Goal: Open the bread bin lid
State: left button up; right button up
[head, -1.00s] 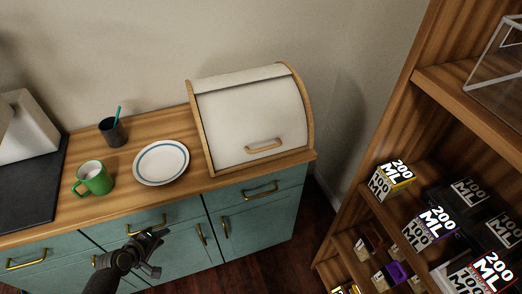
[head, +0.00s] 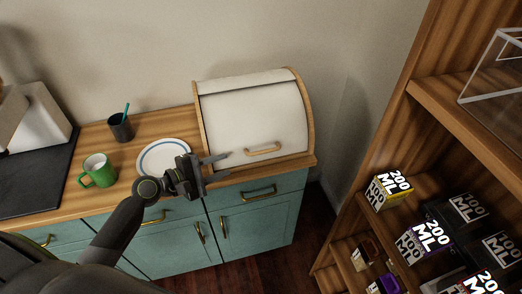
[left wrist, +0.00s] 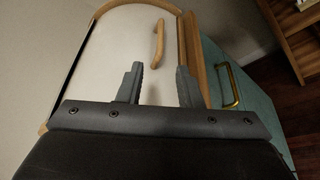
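The bread bin (head: 247,125) stands at the right end of the wooden counter, with a wooden frame and a white roll lid that is closed. Its wooden handle (head: 263,151) is low on the lid's front; the handle also shows in the left wrist view (left wrist: 159,44), ahead of the fingers. My left gripper (head: 219,167) is open and empty, just left of the handle and in front of the lid, apart from the handle. In the left wrist view its two fingers (left wrist: 160,84) are spread, with nothing between them. My right gripper is not in view.
A white plate (head: 151,154) with a blue ring lies left of the bin, partly hidden by my left gripper. A green mug (head: 98,172) and a dark cup (head: 120,128) stand farther left. A wooden shelf (head: 455,112) with boxes rises at the right.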

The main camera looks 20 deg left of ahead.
aim_at(255, 154)
pick_arm(q)
jog(key=p+x, duration=0.2)
jog(key=x, duration=1.2)
grip_shut()
